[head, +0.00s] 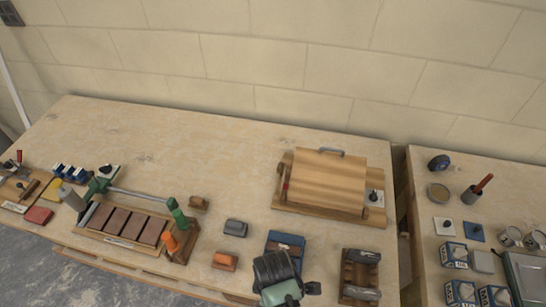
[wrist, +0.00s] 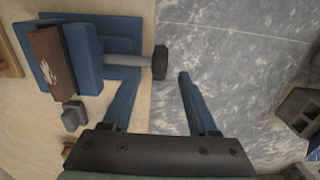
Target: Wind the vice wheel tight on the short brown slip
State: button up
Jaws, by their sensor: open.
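The blue vice (wrist: 85,60) stands at the bench's front edge, in the left of the wrist view; it also shows in the head view (head: 278,239). The short brown slip (wrist: 52,62), with a pale mark, lies along its blue jaw block; I cannot tell how tightly it sits. A grey screw (wrist: 122,60) runs from the jaw to the dark vice wheel (wrist: 160,62), which juts past the bench edge. My gripper (wrist: 157,78) is open and empty, its fingers spread toward the wheel without visible contact. In the head view my wrist hides the wheel and fingers.
A grey block (head: 235,228) and an orange block (head: 225,261) stand left of the vice. A dark-topped wooden rack (head: 345,290) stands right of it. A hinged wooden board (head: 322,180) is behind. Grey floor (wrist: 240,50) lies beyond the bench edge.

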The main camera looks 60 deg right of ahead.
jog(key=shift+f, duration=2.4)
grip_shut()
